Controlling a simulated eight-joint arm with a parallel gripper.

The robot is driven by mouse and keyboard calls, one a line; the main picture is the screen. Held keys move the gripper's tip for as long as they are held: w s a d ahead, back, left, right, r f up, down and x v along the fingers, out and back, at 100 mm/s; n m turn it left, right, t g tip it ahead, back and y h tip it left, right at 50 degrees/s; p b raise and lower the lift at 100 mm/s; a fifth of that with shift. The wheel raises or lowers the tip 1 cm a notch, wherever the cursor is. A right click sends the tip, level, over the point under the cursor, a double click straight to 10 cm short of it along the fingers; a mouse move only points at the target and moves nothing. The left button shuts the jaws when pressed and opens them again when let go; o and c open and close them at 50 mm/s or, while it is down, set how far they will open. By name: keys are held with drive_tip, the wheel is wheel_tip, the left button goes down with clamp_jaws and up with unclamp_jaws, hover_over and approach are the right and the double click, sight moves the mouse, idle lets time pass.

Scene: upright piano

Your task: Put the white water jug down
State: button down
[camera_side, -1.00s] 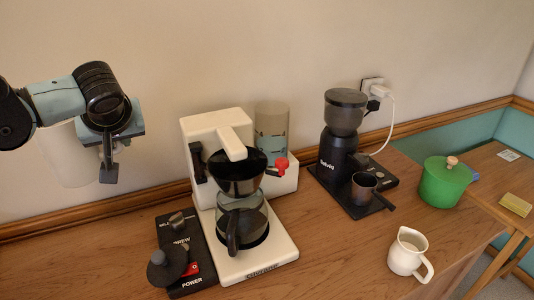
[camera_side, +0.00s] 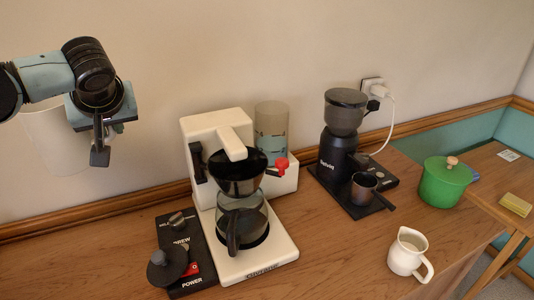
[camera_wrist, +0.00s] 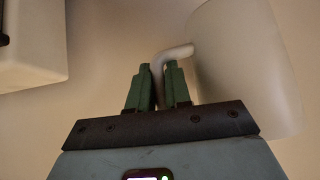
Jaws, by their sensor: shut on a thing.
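The white water jug (camera_side: 55,140) hangs in the air at the far left of the side view, in front of the wall and above the wooden counter. It looks roughly upright and pale, and my arm hides its top. My gripper (camera_side: 101,153) is beside the jug, on its right. In the wrist view, the green fingers of my gripper (camera_wrist: 162,75) are shut on the jug's handle, and the body of the white water jug (camera_wrist: 250,65) fills the right side.
A white coffee maker (camera_side: 275,260) with a glass carafe stands on the counter (camera_side: 100,250), with a black switch box (camera_side: 180,225) beside it. A black grinder (camera_side: 340,150), a small white pitcher (camera_side: 405,255) and a green pot (camera_side: 442,185) are further right. The left counter is clear.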

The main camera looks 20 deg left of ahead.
wheel_tip(320, 180, up, 2)
drive_tip(key=shift+r, duration=0.1)
drive_tip(key=s+d+f+m+t+h, duration=0.1)
drive_tip(key=s+d+f+m+h, duration=0.2)
drive_tip(key=s+d+m+h, duration=0.45)
drive_tip(key=s+d+f+m+t+h, duration=0.1)
drive_tip(key=s+d+f+m+h, duration=0.3)
drive_tip(key=d+m, duration=0.65)
drive_tip(key=s+d+r+m+g+h, duration=0.2)
drive_tip(key=s+d+r+m+g, duration=0.1)
drive_tip(key=s+d+m+g, duration=0.5)
drive_tip(key=s+d+r+m+g+h, duration=0.2)
drive_tip(key=s+d+r+m+g, duration=0.3)
drive_tip(key=m, duration=0.4)
wheel_tip(320, 180, down, 12)
drive_tip(key=s+t, duration=0.1)
drive_tip(key=shift+w+a+f, duration=0.4)
drive_tip(key=shift+w+f, duration=1.5)
drive_tip(key=shift+w+a+f, duration=0.35)
drive_tip(key=shift+w+f, duration=1.55)
drive_tip(key=shift+w, duration=0.05)
drive_tip(key=shift+w+a+f, duration=0.4)
drive_tip(key=shift+w+f, duration=1.5)
